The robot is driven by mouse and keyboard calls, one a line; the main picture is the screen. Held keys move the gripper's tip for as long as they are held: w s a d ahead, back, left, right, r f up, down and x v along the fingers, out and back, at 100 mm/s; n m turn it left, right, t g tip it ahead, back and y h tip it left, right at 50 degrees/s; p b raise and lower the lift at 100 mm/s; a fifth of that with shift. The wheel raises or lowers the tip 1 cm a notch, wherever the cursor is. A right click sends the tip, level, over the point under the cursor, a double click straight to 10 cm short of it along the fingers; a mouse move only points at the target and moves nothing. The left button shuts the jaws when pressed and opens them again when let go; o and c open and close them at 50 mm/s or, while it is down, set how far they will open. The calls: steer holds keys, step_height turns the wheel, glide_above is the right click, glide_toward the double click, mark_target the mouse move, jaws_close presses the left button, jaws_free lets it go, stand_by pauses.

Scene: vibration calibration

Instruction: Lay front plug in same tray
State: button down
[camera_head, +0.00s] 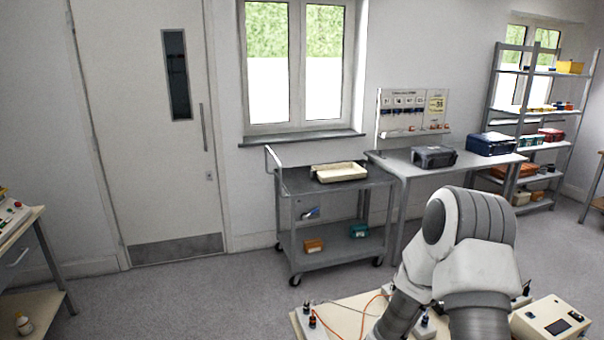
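A shallow cream tray (341,177) sits on the top shelf of a grey cart (295,186) below the window. Its inside is too small to make out clearly. On the pale bench (350,312) at the bottom, small dark upright pieces (312,319) stand at the left end, near an orange cable (332,328). I cannot tell whether one of them is the front plug. My arm reaches over the bench and hides part of it. My gripper is outside the picture, below its bottom edge or behind my arm.
The cart's lower shelf holds an orange box (314,245) and a green box (359,231). Right of it, a grey table (398,163) carries a dark case (434,157) and a blue case (490,144). A cream instrument box (550,322) stands bottom right. Floor (215,290) left of the cart is clear.

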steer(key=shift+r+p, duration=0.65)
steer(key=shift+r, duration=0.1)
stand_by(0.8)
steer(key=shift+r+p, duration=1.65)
